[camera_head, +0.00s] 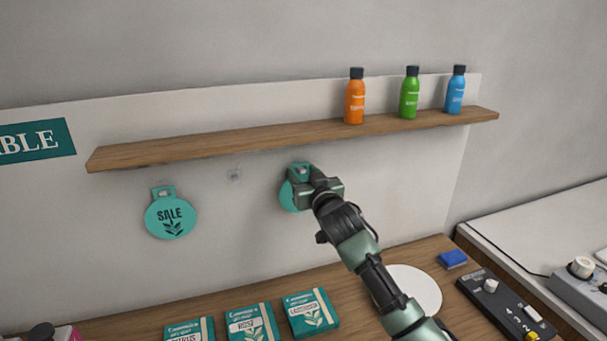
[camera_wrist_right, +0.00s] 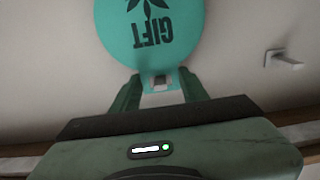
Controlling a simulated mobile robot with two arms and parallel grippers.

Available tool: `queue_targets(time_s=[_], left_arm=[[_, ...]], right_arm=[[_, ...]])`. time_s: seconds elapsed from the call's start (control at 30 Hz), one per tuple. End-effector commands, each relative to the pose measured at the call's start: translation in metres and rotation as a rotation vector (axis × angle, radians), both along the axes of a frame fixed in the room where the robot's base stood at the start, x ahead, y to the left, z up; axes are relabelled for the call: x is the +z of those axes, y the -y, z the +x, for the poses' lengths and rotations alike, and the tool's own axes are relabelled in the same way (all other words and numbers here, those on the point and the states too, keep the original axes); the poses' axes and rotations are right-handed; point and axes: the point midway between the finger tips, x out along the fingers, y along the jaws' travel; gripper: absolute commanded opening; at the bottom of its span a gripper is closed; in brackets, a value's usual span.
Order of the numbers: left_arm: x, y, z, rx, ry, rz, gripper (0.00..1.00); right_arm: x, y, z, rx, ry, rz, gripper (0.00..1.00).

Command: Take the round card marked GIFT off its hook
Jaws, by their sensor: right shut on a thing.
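The round teal GIFT card (camera_head: 287,196) is against the wall panel below the shelf, mostly covered by my right gripper (camera_head: 304,182) in the head view. In the wrist view the card (camera_wrist_right: 150,35) appears upside down, with its GIFT lettering and leaf print showing. My right gripper (camera_wrist_right: 160,88) is shut on the card's tab, one finger on each side of the tab's hole. A small pale shape shows at the hole; I cannot tell whether the hook still runs through it. My left gripper is not in view.
A teal SALE card (camera_head: 170,217) hangs at the left. An empty hook (camera_head: 234,175) sits between the cards and shows in the wrist view (camera_wrist_right: 283,59). The wooden shelf (camera_head: 230,140) juts out just above, bearing three bottles. Boxes (camera_head: 310,312) and a white disc (camera_head: 415,288) lie on the counter.

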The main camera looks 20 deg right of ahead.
Motion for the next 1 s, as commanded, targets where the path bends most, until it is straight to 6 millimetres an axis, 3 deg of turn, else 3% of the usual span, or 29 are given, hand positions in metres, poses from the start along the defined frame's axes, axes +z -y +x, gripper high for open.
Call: queue_targets(time_s=[1.0], left_arm=[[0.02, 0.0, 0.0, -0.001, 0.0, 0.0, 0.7]], right_arm=[[0.001, 0.001, -0.037, 0.0, 0.0, -0.001, 0.07]])
